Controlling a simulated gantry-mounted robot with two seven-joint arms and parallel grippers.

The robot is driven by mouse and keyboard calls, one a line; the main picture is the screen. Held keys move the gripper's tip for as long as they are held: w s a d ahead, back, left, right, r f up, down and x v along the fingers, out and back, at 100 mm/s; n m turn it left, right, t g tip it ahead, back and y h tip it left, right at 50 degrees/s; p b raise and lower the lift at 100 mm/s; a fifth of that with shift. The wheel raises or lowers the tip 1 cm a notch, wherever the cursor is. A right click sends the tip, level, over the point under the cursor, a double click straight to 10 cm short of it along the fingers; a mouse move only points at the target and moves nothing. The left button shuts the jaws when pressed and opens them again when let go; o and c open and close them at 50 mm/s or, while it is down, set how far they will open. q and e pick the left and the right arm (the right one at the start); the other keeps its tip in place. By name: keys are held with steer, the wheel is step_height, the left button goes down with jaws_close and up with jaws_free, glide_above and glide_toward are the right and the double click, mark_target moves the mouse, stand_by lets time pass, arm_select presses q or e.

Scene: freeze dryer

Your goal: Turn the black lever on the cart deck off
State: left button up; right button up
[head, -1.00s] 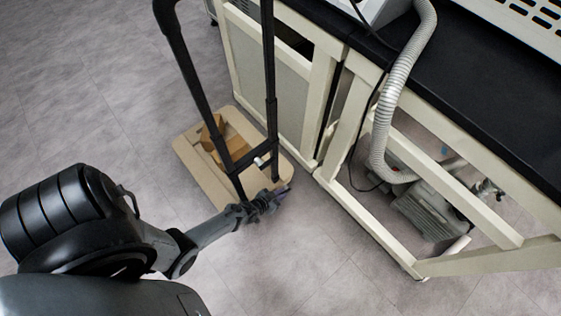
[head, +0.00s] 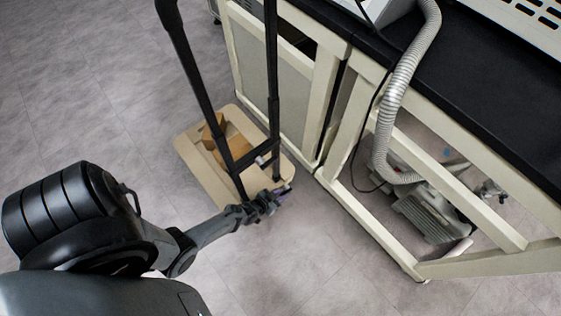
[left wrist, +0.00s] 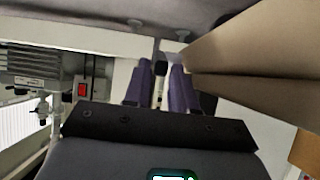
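The cart (head: 192,160) is a beige deck with a tall black handle frame, at the middle left of the head view. My left gripper (head: 283,192) is low beside the deck's near right corner, by the foot of the frame. In the left wrist view its two purple fingers (left wrist: 160,85) stand apart, with a small dark piece (left wrist: 160,68) showing in the gap. I cannot tell whether this piece is the black lever, or whether the fingers touch it. The lever is not clearly seen in the head view. My right gripper is not in view.
Brown blocks (head: 232,145) lie on the deck. A cream bench frame (head: 375,235) with a black top (head: 480,105) stands close on the right, with a grey pump (head: 432,215) and a ribbed hose (head: 392,100). Open floor (head: 80,110) lies to the left.

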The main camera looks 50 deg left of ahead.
arm_select(q)
steer(key=p+v, duration=0.6)
steer(key=v, duration=0.4)
steer(key=shift+s+r+p, duration=0.15)
steer(key=shift+s+p, duration=0.2)
steer(key=shift+p, duration=0.05)
steer(key=shift+w, duration=0.1)
